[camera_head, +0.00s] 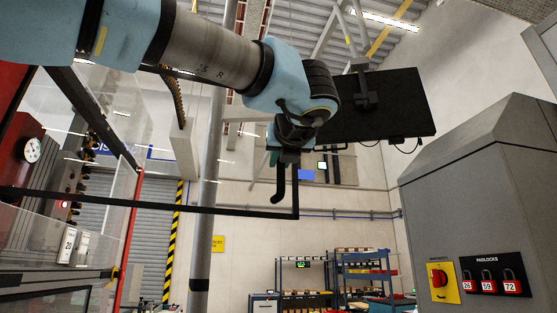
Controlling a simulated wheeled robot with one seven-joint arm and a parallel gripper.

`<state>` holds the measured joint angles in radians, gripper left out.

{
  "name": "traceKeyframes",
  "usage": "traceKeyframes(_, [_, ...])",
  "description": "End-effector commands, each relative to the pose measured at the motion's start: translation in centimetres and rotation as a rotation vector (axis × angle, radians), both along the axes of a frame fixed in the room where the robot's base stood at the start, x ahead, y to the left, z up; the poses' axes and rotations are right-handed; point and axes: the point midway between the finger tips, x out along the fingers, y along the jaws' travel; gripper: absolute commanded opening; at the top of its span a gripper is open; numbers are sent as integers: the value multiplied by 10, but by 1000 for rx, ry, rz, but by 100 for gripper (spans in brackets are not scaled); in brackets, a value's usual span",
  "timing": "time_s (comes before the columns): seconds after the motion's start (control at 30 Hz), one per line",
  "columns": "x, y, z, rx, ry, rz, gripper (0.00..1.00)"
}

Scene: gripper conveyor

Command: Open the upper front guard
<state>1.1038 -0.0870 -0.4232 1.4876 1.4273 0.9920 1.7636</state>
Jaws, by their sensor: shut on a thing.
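The upper front guard is a clear panel in a thin dark frame (150,204). It stretches from the machine at the left out to the middle of the view, where its dark lower corner shows. A black bent handle (279,188) hangs beside the frame's right end. My gripper (288,156) is at the top of this handle, by the frame's right edge, and is shut on it. The fingertips are small and dark here, so the exact contact is hard to see.
The red machine body (32,150) with a gauge stands at the left. A grey cabinet (485,200) with a yellow-and-red switch and padlocks stands at the right. A black monitor (390,108) hangs behind my arm. A vertical grey pole (207,190) and shelves (362,272) stand behind.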

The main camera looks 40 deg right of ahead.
Motion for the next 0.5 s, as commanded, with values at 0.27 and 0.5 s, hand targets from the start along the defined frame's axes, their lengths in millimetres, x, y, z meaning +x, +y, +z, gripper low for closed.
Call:
traceKeyframes(0.27, [0,0,1,-2,-1,-1,28])
traceKeyframes(0.5, [0,0,1,-1,-1,0,52])
